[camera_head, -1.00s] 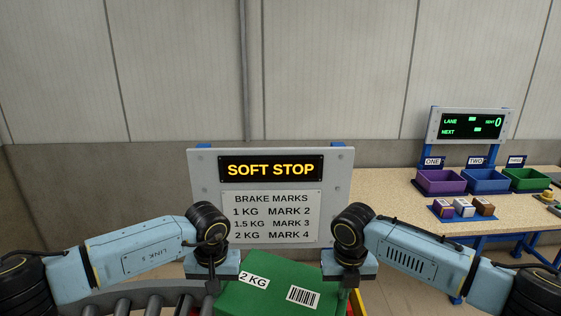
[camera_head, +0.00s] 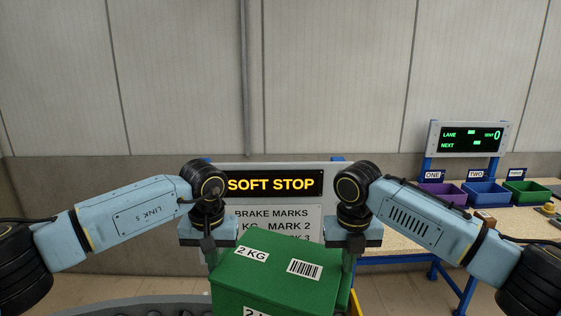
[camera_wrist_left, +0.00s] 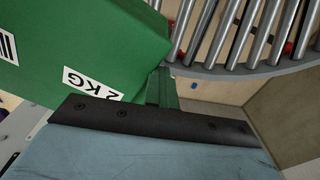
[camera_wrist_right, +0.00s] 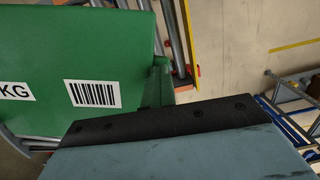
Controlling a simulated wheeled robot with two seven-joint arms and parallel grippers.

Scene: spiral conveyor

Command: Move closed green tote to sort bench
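The closed green tote (camera_head: 275,270) carries 2 KG labels and a barcode on its lid. Each wrist view shows a green side grip of the tote running into the dark gripper edge; the fingertips themselves are hidden. The tote also shows in the left wrist view (camera_wrist_left: 95,40) and the right wrist view (camera_wrist_right: 75,50). The sort bench (camera_head: 400,243) stands at the right, apart from the tote.
The roller conveyor (camera_wrist_left: 240,30) lies below the tote. The soft stop sign (camera_head: 285,200) stands just behind it. Purple, blue and green bins (camera_head: 486,194) and a lane display (camera_head: 468,137) are on the bench. The bench's near-left top looks clear.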

